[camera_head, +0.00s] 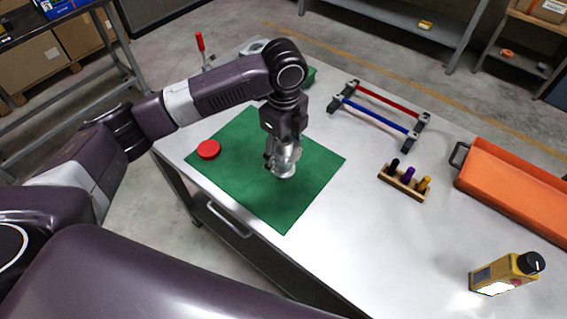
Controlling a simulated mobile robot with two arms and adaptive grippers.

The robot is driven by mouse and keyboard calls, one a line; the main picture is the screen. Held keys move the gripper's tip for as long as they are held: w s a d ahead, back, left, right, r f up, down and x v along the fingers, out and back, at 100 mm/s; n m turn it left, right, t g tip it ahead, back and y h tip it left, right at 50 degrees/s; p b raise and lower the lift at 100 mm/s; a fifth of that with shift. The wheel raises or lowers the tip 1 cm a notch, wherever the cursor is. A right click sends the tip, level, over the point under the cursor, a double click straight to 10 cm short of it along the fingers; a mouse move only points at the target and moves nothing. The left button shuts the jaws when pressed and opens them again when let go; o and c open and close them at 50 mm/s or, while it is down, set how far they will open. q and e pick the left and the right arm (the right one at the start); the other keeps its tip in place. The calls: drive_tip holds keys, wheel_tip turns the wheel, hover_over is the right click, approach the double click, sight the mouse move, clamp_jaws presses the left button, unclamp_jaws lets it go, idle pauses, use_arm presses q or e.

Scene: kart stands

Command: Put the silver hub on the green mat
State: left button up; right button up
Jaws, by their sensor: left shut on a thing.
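The silver hub (286,168) is at the fingers of my left gripper (279,157), which is shut on it. The gripper points down over the middle of the green mat (265,203). The hub is at or just above the mat; I cannot tell whether it touches. The gripper's fingers partly hide the hub. The green mat lies flat on the grey table. My right gripper is not in view.
A red disc (208,149) lies on the mat's left part. Right of the mat are a rack with red and blue bars (372,118), a wooden block with pegs (404,184), an orange tray (515,190) and a yellow device (505,274). The table front is clear.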

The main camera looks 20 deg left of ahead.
sight(284, 167)
use_arm(q)
drive_tip(key=shift+f, duration=0.65)
wheel_tip(284, 167, down, 3)
drive_tip(key=shift+f+p, duration=0.15)
drive_tip(key=shift+p, duration=0.2)
drive_tip(key=shift+f, duration=0.2)
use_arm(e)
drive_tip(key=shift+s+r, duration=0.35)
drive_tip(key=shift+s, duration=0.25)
use_arm(q)
drive_tip(key=shift+f, duration=0.15)
drive_tip(key=o, duration=1.6)
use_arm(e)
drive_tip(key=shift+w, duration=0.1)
